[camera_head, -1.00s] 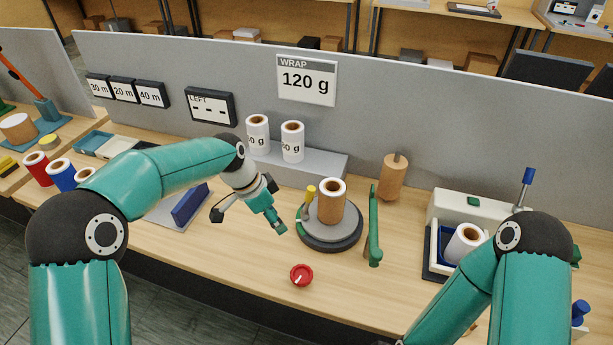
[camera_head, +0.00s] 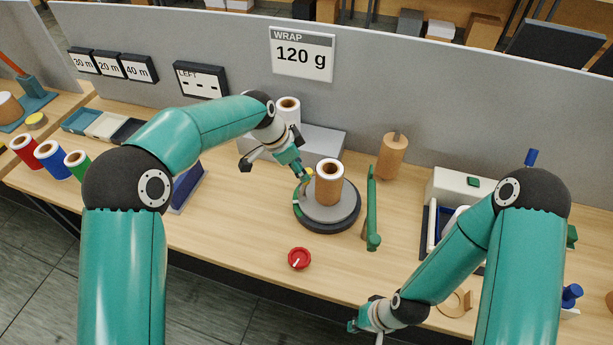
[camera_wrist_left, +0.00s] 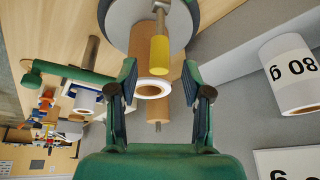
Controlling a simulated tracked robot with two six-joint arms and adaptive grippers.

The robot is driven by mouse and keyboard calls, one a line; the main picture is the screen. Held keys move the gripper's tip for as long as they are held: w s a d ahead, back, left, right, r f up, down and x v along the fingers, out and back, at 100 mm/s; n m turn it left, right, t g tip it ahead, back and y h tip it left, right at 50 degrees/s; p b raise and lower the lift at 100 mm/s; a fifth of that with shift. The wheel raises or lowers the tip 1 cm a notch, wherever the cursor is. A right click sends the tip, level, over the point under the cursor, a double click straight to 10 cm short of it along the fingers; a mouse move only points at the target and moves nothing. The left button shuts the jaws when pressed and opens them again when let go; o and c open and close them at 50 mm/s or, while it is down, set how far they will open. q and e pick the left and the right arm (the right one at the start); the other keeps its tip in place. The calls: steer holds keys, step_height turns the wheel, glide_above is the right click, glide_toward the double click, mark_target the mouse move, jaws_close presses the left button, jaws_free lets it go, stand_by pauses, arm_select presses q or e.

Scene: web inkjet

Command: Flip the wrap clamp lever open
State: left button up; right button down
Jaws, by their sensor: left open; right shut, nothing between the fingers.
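The wrap clamp lever, a grey rod with a yellow grip (camera_wrist_left: 160,52), stands on the round grey turntable (camera_head: 342,212) beside a brown cored roll (camera_head: 329,185). In the head view only a bit of its yellow (camera_head: 310,171) shows at my left gripper. My left gripper (camera_head: 299,178) is open at the turntable's back left edge. In the left wrist view the yellow grip lies between the lines of the left fingertips (camera_wrist_left: 159,70); I cannot tell whether they touch. My right gripper (camera_head: 366,320) is shut and empty, low at the table's front edge.
A green upright arm (camera_head: 372,215) stands right of the turntable and a red knob (camera_head: 299,258) in front. A brown roll (camera_head: 392,157) stands back right. The table left of the red knob is clear.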

mark_target(305, 185)
arm_select(q)
steer(key=x, duration=0.6)
steer(key=shift+c, duration=0.2)
jaws_close()
